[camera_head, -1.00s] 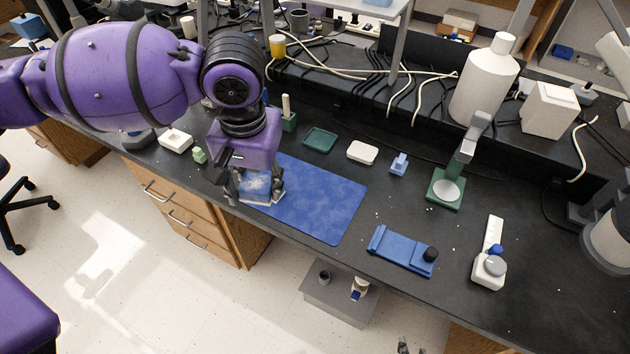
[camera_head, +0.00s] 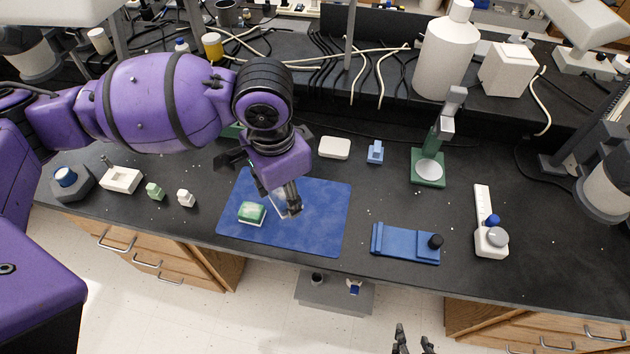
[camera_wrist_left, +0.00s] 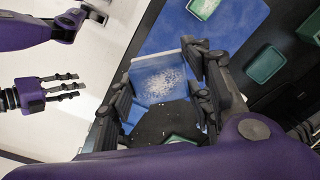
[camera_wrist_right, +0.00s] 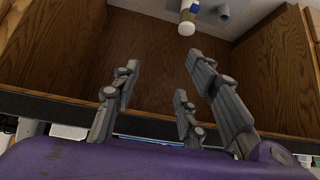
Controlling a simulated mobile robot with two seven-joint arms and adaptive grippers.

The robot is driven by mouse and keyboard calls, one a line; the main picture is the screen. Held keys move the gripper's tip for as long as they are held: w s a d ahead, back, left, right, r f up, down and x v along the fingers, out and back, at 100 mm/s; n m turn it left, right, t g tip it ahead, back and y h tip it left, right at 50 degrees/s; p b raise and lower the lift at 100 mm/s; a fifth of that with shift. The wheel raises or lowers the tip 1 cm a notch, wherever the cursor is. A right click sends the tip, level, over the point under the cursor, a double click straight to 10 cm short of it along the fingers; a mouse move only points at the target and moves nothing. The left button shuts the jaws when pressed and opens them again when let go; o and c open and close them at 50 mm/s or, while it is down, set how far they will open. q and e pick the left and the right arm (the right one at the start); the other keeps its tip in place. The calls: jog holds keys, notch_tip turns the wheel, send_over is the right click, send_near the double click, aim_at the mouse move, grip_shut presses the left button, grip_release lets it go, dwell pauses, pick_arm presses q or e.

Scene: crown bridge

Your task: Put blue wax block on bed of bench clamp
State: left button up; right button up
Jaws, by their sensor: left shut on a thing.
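A small stepped blue block (camera_head: 375,152) stands at the back of the bench. A blue device with a flat bed and black knob (camera_head: 405,243), probably the bench clamp, lies at the front edge, right of the mat. My right gripper (camera_wrist_right: 155,75) is open and empty, low before the bench.
The blue mat (camera_head: 325,225) bears a green-topped white piece (camera_head: 252,213). Behind are a white dish (camera_head: 334,148) and a green-based stand (camera_head: 428,168). Bare bench separates mat and clamp.

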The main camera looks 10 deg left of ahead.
pick_arm(q)
jog(key=s+d+f+m, duration=0.2)
jog(key=d+f+m, duration=0.3)
jog(key=m, duration=0.3)
jog(key=shift+m+g, duration=0.3)
jog(key=w+a+f, duration=0.2)
jog(key=w+f, duration=0.1)
jog(key=w+a+f+b, duration=0.1)
jog(key=w+a+f, duration=0.2)
jog(key=w+a+f+b, duration=0.1)
jog(key=w+a+f, duration=0.1)
jog(key=w+f, duration=0.1)
jog(key=shift+w+a, duration=0.4)
jog(key=shift+w, duration=0.1)
jog(key=shift+w+a+f, duration=0.2)
jog(key=shift+w+f, duration=0.05)
jog(key=shift+w, duration=0.05)
notch_tip(320, 180, down, 3)
jog(key=shift+w+a+f, duration=0.15)
jog(key=shift+f, duration=0.05)
pick_arm(e)
jog(key=shift+s+d+f, duration=0.2)
jog(key=shift+d+f, duration=0.1)
jog(key=shift+f, duration=0.25)
jog(key=shift+s+d+f, duration=0.2)
jog(key=shift+d+f, duration=0.1)
jog(key=shift+f, duration=0.25)
pick_arm(q)
jog(key=shift+f, duration=0.1)
